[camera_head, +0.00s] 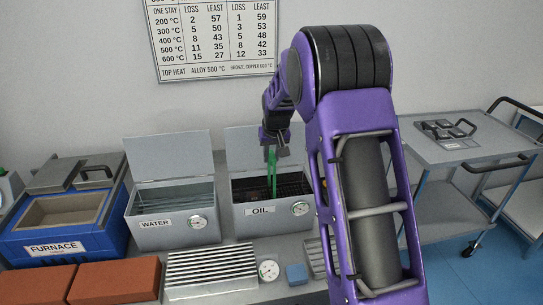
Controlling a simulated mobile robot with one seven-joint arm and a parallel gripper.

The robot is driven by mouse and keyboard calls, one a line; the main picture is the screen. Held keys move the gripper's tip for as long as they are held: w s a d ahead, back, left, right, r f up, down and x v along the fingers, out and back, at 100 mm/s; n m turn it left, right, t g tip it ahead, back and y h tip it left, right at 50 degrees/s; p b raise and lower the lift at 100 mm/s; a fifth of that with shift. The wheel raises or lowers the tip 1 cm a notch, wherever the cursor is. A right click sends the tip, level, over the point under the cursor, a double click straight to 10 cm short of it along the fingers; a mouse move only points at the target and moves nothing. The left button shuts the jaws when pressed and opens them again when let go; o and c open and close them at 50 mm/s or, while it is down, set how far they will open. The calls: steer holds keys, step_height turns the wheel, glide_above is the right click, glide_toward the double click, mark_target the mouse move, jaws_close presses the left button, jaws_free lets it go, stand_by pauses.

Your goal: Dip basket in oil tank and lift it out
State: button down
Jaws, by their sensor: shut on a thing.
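The grey oil tank (263,222), labelled OIL with a round dial, stands on the bench with its lid raised against the wall. My gripper (273,149) is over the tank's opening, pointing down. It is shut on a green upright handle (272,175), which reaches down into the tank. The basket at the handle's lower end shows as dark mesh inside the tank (250,188), but its outline is hard to tell from the tank's interior. I cannot tell how deep it sits.
The water tank (180,234) with raised lid stands left of the oil tank. The blue furnace (97,236) is farther left. Orange bricks (115,279), a ribbed metal rack (210,268), a dial and a blue block (297,274) lie in front. A grey cart (430,154) stands right.

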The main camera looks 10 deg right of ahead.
step_height(320, 180, up, 12)
steer(key=p, duration=0.7)
steer(key=shift+f, duration=0.15)
stand_by(1.1)
